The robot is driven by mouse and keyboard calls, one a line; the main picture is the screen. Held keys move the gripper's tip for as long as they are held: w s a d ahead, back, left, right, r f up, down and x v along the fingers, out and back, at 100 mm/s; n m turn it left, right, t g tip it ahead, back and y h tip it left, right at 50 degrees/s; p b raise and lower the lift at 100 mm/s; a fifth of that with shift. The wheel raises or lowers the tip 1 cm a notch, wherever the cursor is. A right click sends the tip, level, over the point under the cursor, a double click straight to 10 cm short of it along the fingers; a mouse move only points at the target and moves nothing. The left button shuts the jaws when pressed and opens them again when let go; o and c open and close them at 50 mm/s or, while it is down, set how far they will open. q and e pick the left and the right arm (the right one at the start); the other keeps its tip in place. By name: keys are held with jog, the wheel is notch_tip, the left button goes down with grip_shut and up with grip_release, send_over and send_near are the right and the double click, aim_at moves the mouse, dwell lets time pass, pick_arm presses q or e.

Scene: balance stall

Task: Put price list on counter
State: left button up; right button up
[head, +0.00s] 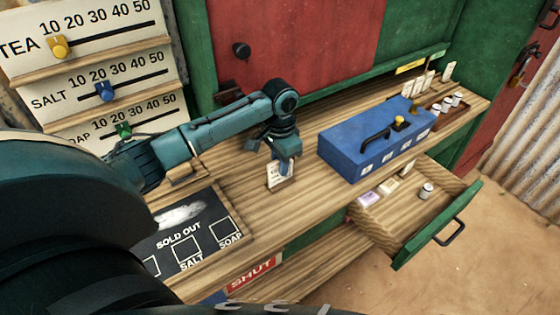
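A small white card with dark print (275,177), which looks like the price list, is upright at the counter top (311,204), left of the blue box. My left gripper (284,168) is right at the card, pointing down, and one finger covers part of it. Whether the fingers are closed on the card or only beside it is too small to tell. The card's lower edge is at or very near the wood. My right gripper is not in view.
A blue box (345,155) with a black handle stands on the counter. An open drawer (408,215) juts out at the front right, with small items inside. A black "sold out" board (205,215) lies at the left. Slider price boards (85,40) stand at the far left.

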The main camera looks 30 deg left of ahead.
pick_arm(q)
jog(key=shift+o, duration=0.8)
notch_tip(320, 180, up, 12)
jog(key=shift+r+b, duration=0.2)
jog(key=shift+b, duration=0.15)
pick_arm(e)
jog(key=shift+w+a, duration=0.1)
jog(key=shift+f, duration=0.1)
